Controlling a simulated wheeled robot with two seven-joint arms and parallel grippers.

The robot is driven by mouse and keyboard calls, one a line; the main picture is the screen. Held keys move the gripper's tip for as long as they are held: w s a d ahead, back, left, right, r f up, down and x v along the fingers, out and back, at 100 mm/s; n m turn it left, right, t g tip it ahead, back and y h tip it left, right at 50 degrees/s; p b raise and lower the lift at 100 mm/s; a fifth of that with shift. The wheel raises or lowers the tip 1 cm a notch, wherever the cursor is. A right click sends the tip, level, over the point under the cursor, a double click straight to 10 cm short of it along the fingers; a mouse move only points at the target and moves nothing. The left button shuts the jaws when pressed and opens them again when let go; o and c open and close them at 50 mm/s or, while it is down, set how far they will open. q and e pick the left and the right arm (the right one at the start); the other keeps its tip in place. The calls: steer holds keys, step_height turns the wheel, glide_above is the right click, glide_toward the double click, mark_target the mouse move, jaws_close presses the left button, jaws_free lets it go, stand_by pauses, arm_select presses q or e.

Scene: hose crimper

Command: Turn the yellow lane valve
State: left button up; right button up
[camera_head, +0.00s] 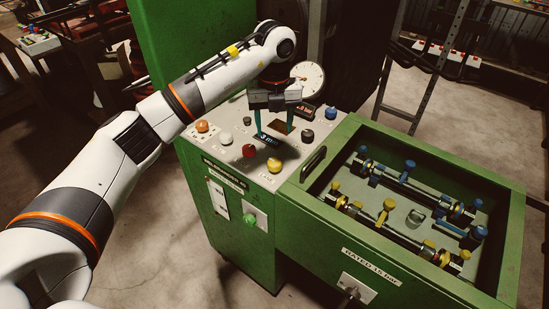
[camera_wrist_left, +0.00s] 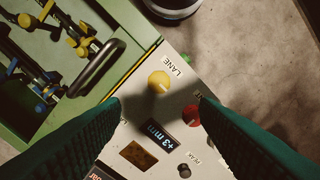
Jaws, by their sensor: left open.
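The yellow lane valve (camera_head: 275,165) is a round yellow knob at the front corner of the grey control panel (camera_head: 235,158). In the left wrist view the yellow knob (camera_wrist_left: 159,81) sits beside the printed word LANE. My left gripper (camera_head: 273,125) is open and empty above the panel, pointing down, set back from the knob over the small display. In the left wrist view the fingertips (camera_wrist_left: 160,103) stand apart, with the knob just beyond the gap between them. No contact with the knob shows. My right gripper is not in view.
A red knob (camera_head: 249,151), a white knob (camera_head: 226,138) and an orange knob (camera_head: 202,126) stand on the panel. A dial gauge (camera_head: 307,79) rises behind. To the right, a green open box (camera_head: 330,225) holds yellow and blue fittings; a black handle (camera_head: 313,163) lies at its near edge.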

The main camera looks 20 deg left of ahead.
mark_target(275, 161)
arm_select(q)
step_height(275, 161, down, 12)
steer(key=shift+r+p, duration=0.1)
steer(key=shift+p, duration=1.05)
steer(key=shift+c, duration=0.3)
steer(key=c, duration=0.9)
